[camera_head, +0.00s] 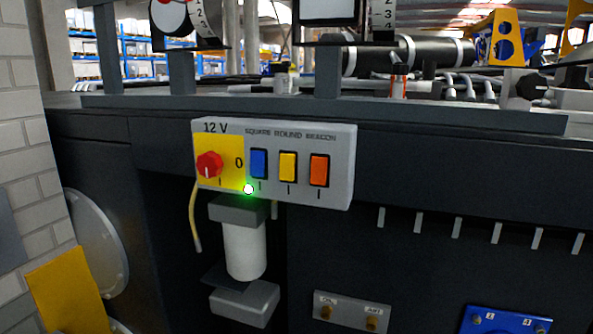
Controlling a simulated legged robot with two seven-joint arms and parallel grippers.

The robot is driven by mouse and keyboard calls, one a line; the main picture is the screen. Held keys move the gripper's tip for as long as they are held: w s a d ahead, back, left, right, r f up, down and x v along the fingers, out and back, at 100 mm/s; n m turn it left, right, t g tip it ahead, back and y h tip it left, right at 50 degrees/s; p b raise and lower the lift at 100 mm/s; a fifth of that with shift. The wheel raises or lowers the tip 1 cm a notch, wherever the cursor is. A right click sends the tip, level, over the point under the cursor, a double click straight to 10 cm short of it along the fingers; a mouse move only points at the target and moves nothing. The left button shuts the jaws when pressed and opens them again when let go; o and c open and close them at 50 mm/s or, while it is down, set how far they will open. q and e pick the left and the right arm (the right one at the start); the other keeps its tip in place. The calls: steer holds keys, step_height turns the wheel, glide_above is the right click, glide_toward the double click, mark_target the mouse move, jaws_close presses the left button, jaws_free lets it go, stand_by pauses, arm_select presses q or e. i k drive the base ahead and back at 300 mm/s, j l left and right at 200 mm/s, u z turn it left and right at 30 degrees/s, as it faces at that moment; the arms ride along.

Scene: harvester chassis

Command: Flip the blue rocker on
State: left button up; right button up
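The blue rocker (259,163) is the leftmost of three rockers on a light grey switch box (340,165) on the dark chassis. It sits under the word SQUARE, with a "I" mark below it. I cannot tell which way it is tipped. The yellow rocker (288,167) and the orange rocker (319,170) are to its right. A red knob (209,165) is on the yellow 12 V plate at the box's left, with a "0" to its right. A small lamp (248,189) at the lower edge glows green. Neither gripper is in view.
A white cylinder (244,250) with grey blocks is below the box. A brass-fitted plate (352,313) and a blue panel (505,322) are lower right. A brick wall (22,130) is at left. The space in front of the box looks clear.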

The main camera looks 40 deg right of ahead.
mark_target(257, 158)
steer(key=z, duration=1.1)
